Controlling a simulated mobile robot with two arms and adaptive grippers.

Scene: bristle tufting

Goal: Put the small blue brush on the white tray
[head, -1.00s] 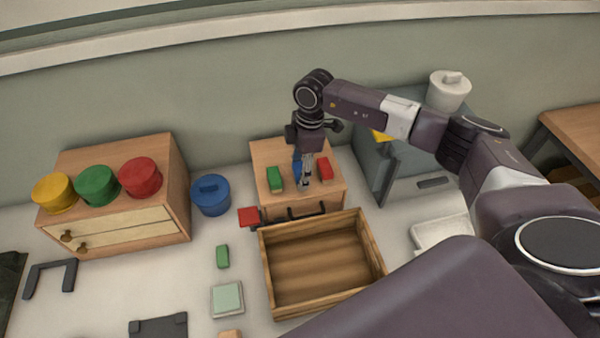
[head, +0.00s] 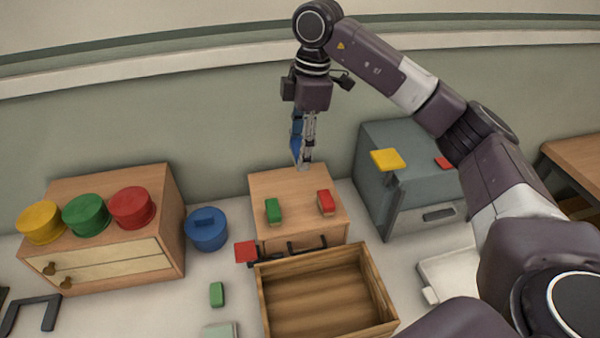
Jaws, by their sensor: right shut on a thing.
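My right gripper (head: 305,162) is shut on the small blue brush (head: 296,140) and points down. It holds the brush upright above the back of the small wooden cabinet (head: 274,183), apart from its top. The fingers partly cover the brush. The white tray (head: 434,272) lies on the table at the right, partly hidden behind my right arm. My left gripper is not in view.
A green brush (head: 273,210) and a red brush (head: 325,202) stand on the small cabinet. An open wooden crate (head: 375,278) is in front. A blue lidded pot (head: 206,230) is left.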

